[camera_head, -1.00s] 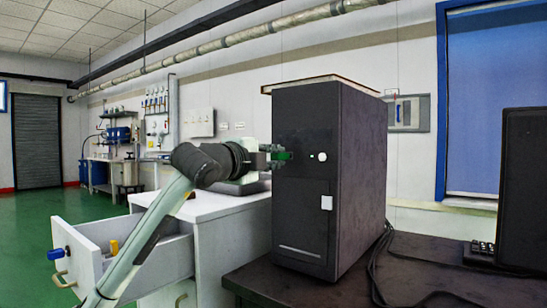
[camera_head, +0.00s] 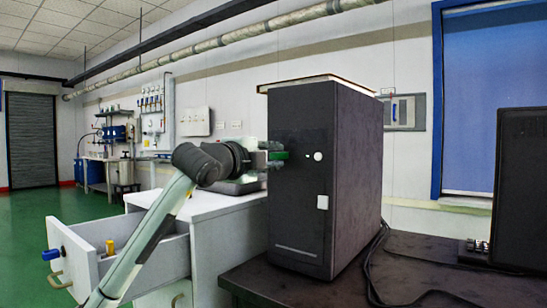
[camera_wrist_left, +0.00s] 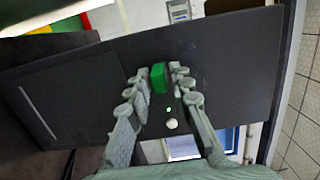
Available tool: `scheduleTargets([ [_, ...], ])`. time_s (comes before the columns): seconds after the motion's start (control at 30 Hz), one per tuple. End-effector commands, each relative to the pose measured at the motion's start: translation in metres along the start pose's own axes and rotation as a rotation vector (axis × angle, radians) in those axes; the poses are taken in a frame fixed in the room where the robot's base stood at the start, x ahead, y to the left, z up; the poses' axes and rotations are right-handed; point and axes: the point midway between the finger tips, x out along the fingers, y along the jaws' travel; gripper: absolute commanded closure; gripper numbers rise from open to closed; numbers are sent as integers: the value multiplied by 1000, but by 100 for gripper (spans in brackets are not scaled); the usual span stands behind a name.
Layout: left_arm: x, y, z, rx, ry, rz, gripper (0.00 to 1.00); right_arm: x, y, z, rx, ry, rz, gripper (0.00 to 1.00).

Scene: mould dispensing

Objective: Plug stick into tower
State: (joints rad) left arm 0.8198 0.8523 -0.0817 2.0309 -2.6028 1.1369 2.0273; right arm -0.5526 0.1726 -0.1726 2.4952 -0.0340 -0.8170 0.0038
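The green stick (camera_head: 279,155) stands at the upper front of the dark tower (camera_head: 300,205), beside its small light and round button. In the left wrist view the stick (camera_wrist_left: 158,77) meets or nearly meets the tower's front face (camera_wrist_left: 85,85); how deep it sits is hidden. My left gripper (camera_head: 274,155) is in front of the tower, with its fingers on either side of the stick. In the left wrist view, small gaps show between the left gripper's (camera_wrist_left: 160,82) fingertips and the stick, so it looks slightly open around it. My right gripper is in neither view.
The tower stands on a dark table (camera_head: 410,265) with cables beside it. A black monitor (camera_head: 522,190) is at the right. A white cabinet (camera_head: 222,240) with an open drawer (camera_head: 125,255) is at the left.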

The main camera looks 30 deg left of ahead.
Motion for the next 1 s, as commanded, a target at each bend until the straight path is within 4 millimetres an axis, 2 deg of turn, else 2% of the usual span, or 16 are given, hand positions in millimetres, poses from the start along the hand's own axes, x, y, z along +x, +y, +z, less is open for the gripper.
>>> scheduleTargets([
  [0.03,0,0,0,0,0,0,70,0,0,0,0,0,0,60],
  [0.1,0,0,0,0,0,0,63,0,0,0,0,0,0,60],
  [0.47,-5,1,0,0,0,2,63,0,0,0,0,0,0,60],
  [0.57,-18,1,0,0,2,0,63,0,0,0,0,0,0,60],
  [0.8,-68,1,0,1,1,0,63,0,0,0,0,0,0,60],
  [1.0,-104,0,0,0,1,-1,63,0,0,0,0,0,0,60],
])
